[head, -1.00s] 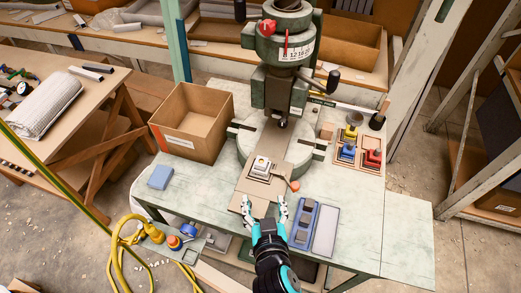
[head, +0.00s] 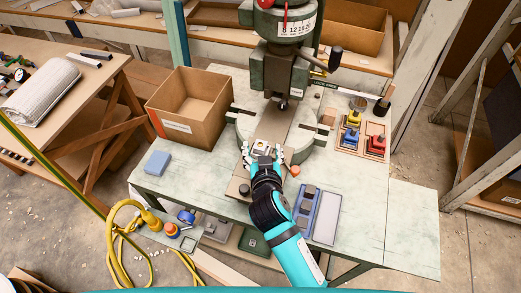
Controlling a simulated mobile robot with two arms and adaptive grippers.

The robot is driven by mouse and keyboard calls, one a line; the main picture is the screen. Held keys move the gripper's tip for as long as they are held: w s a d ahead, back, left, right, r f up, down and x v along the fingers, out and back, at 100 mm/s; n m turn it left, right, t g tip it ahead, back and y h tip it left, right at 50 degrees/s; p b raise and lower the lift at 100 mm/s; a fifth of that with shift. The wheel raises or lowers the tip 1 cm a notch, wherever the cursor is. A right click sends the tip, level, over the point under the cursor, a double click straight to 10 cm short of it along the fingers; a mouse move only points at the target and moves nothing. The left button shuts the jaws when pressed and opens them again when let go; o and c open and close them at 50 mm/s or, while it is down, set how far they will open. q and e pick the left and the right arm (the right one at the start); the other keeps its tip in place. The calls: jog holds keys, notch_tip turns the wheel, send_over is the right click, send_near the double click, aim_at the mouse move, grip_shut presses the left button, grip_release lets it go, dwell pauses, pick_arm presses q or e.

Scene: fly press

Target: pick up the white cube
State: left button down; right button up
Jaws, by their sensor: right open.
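The white cube (head: 261,146) sits on a small fixture on the long brown plate (head: 240,186) under the fly press (head: 287,75). Its lower part is hidden by my right gripper. My right gripper (head: 263,151) is open, with one pale finger to the left of the cube and one to the right. I cannot tell whether the fingers touch it. My left gripper is not in view.
An open cardboard box (head: 190,110) stands left of the press. A blue block (head: 157,162) lies at the table's left. A blue tray (head: 304,212) with dark pieces is at right front. Red, yellow and blue pieces (head: 376,144) stand in holders at right.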

aim_at(260, 148)
jog(key=x, duration=0.1)
jog(key=b+x, duration=0.1)
jog(key=x, duration=0.2)
jog(key=shift+a+f, duration=0.25)
jog(key=shift+s, duration=0.1)
jog(key=shift+r, duration=0.1)
jog(key=shift+s, duration=0.1)
jog(key=shift+c, duration=1)
jog(key=c, duration=1.1)
grip_shut()
